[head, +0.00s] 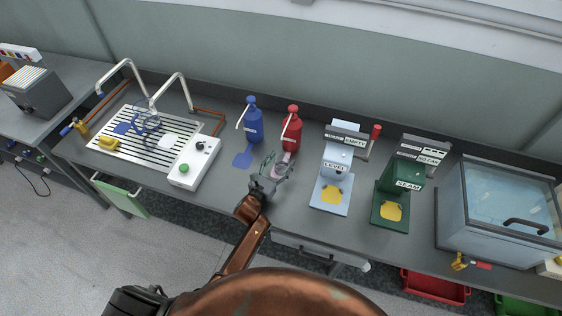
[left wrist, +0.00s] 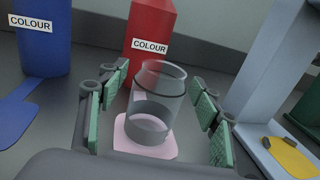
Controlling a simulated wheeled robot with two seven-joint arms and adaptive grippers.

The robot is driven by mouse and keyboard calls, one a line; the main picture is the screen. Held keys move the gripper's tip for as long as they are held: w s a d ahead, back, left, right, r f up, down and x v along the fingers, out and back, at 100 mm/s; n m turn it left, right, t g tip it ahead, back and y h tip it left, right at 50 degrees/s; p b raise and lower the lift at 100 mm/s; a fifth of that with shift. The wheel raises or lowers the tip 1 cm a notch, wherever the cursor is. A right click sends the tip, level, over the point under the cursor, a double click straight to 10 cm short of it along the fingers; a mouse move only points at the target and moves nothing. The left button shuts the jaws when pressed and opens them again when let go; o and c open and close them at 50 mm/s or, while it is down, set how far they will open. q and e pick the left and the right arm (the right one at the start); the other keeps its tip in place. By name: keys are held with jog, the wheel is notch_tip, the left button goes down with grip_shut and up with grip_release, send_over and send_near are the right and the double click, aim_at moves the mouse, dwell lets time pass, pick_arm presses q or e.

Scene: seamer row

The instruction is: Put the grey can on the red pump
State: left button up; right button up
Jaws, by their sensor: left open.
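The grey can (left wrist: 150,124), see-through with a darker rim, stands upright on the pink pad (left wrist: 128,146) in front of the red pump (left wrist: 153,28). The red pump (head: 291,132), labelled COLOUR in the left wrist view, stands at the back of the bench. My left gripper (head: 270,177) is over the pink pad, open, with its green-padded fingers (left wrist: 157,88) on either side of the can. Gaps show between can and pads. In the head view the gripper largely hides the can. My right gripper is not in view.
The blue pump (head: 254,124) with its blue pad (head: 243,157) stands to the left. The pale LEVEL machine (head: 335,170) stands close to the right, then the green SEAM machine (head: 398,190) and a glass-lidded tank (head: 498,205). A white button box (head: 193,163) and drainer are further left.

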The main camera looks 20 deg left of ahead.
pick_arm(q)
jog(key=shift+r, duration=0.2)
jog(key=v, duration=1.2)
